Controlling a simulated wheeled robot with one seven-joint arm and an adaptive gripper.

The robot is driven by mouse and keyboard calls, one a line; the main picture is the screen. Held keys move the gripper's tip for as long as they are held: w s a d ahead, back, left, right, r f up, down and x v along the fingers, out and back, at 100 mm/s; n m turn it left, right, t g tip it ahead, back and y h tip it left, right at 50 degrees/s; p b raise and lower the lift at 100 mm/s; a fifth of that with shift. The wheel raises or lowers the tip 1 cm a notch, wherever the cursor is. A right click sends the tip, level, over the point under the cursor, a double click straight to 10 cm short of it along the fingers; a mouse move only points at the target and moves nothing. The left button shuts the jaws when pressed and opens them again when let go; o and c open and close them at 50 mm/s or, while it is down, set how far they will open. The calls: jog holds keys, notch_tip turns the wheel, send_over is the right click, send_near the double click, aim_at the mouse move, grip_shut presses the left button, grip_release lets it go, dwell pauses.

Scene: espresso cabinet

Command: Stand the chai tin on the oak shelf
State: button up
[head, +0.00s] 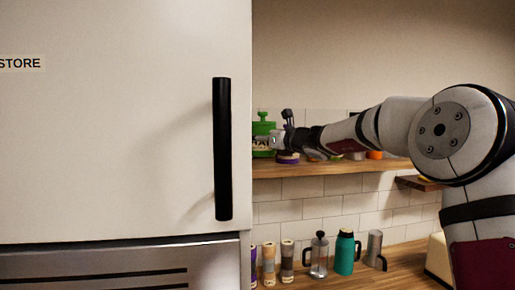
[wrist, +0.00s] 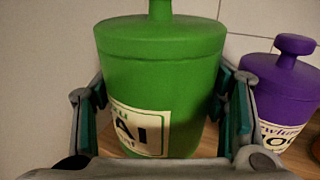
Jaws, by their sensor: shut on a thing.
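The chai tin is a green lidded canister with a knob and a cream label, partly reading "AI"; it fills the middle of the wrist view (wrist: 160,70). In the head view the tin (head: 263,128) is upright at the left end of the long wooden shelf (head: 345,167), partly behind the fridge edge. My gripper (wrist: 163,110) is shut on the tin, one finger on each side. In the head view my gripper (head: 277,142) reaches in from the right. The tin's base is hidden, so I cannot tell whether it touches the shelf.
A purple lidded tin (wrist: 285,88) stands close to the right of the chai tin. Other items on the shelf include something orange (head: 374,155). A fridge door with a black handle (head: 222,150) fills the left. A teal flask (head: 344,252) and French press (head: 319,256) stand on the counter.

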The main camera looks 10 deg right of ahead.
jog(key=w, duration=0.5)
jog(key=shift+a+f, duration=0.25)
jog(key=shift+a, duration=0.1)
jog(key=shift+f+p, duration=0.75)
jog(key=shift+f, duration=0.95)
jog(key=shift+f, duration=0.1)
jog(key=o, duration=1.4)
jog(key=shift+s+d, duration=0.15)
jog(key=shift+s, duration=0.1)
jog(key=v, duration=1.1)
jog(key=shift+s+p, duration=0.2)
jog(key=shift+p, duration=0.1)
